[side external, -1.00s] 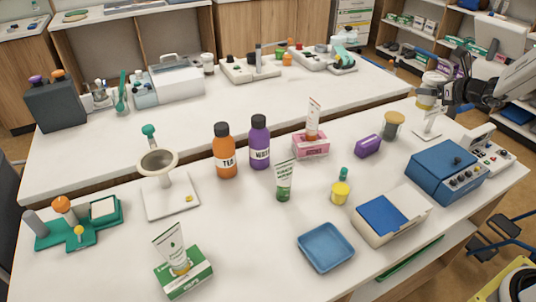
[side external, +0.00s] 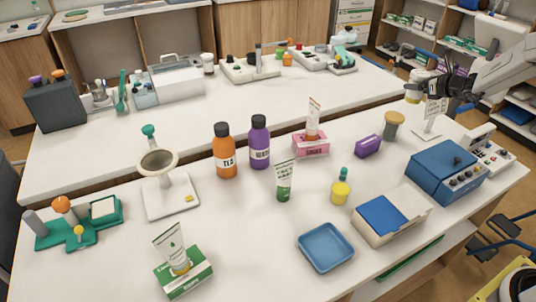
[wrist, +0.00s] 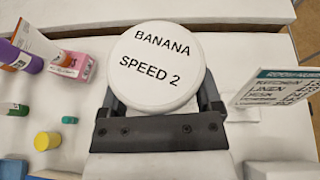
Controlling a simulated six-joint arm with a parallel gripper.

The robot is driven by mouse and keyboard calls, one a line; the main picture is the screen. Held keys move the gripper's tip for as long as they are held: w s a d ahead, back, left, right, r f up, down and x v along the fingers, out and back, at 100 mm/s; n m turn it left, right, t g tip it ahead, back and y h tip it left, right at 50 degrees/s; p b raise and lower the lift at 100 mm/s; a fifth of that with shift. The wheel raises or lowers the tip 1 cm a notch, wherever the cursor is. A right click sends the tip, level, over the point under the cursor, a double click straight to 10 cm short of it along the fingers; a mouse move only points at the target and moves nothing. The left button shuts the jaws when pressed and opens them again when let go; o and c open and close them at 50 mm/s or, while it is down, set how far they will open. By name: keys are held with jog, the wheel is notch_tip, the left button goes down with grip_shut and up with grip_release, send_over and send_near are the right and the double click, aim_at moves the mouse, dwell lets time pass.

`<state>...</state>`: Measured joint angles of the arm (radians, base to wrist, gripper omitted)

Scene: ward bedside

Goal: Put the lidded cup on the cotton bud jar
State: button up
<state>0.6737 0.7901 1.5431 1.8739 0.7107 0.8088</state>
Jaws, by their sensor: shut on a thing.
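The lidded cup has a round white lid (wrist: 157,58) printed "BANANA SPEED 2", seen from above in the wrist view. My gripper (wrist: 160,103) is shut around it, one dark finger on each side.
A sign stand (side external: 428,130) is right of the jar and shows close beside the cup in the wrist view (wrist: 280,88). A purple case (side external: 368,146) lies left of the jar. A blue device (side external: 445,170) stands in front.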

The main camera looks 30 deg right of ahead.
jog(key=shift+w+d+f, duration=0.5)
jog(key=shift+w+f, duration=0.55)
jog(key=shift+f, duration=0.05)
jog(key=shift+w+d+f, duration=0.5)
jog(key=shift+w+f, duration=0.55)
jog(key=shift+w, duration=0.05)
jog(key=shift+w+d+f, duration=0.5)
jog(key=shift+w+f, duration=0.55)
jog(key=shift+f, duration=0.05)
jog(key=shift+f, duration=0.1)
jog(key=shift+w+f, duration=0.15)
jog(key=shift+f, duration=1.5)
jog(key=o, duration=1.3)
jog(key=shift+f, duration=0.15)
jog(key=shift+c, duration=0.2)
